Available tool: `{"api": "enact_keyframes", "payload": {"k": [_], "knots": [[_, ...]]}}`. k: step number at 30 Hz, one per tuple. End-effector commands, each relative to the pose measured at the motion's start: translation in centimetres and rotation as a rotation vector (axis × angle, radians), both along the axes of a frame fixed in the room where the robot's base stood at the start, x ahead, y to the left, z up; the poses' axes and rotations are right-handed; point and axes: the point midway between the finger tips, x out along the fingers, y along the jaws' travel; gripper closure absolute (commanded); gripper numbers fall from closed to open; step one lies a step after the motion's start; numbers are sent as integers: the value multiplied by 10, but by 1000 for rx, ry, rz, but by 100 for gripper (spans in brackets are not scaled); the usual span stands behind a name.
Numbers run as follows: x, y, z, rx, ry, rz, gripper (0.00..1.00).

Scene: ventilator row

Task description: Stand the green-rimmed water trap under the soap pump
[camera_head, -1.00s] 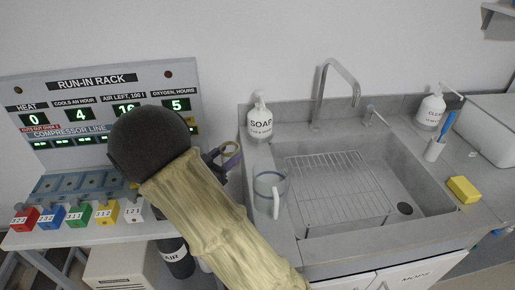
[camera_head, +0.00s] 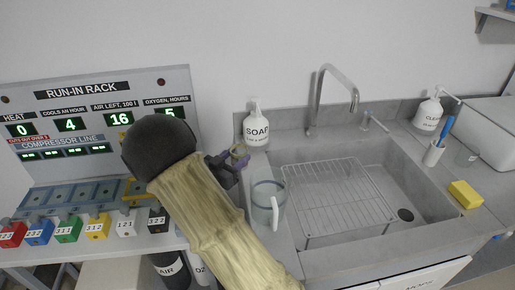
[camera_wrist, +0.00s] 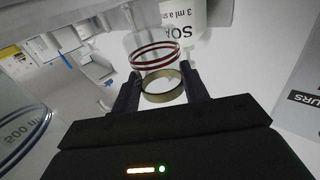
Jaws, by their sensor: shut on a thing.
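My gripper (camera_wrist: 163,92) is shut on a small clear water trap with a yellowish-green rim (camera_wrist: 163,85). Red bands show on clear plastic just beyond the rim; I cannot tell whether they belong to the trap. In the head view the trap (camera_head: 238,154) shows at my gripper (camera_head: 228,163), just left of the soap pump. The soap pump (camera_head: 256,128) is a white bottle marked SOAP, upright at the sink's back left corner. Its lower part also shows beyond the trap in the wrist view (camera_wrist: 184,18). The trap's underside is hidden, so contact with the counter is unclear.
A clear jug (camera_head: 266,203) with a white handle stands close right of my gripper, on the sink's left edge. The sink (camera_head: 340,235) holds a wire rack (camera_head: 335,190). The run-in rack (camera_head: 100,115) is at left, with several coloured blocks in front.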

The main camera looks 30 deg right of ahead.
Motion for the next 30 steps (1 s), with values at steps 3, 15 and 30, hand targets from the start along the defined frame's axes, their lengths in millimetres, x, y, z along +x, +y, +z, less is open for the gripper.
{"api": "enact_keyframes", "payload": {"k": [3,15,30], "knots": [[12,-25,1,0,-1,-4,81],[48,-87,0,1,0,0,81],[55,-100,-6,-2,5,1,81]]}}
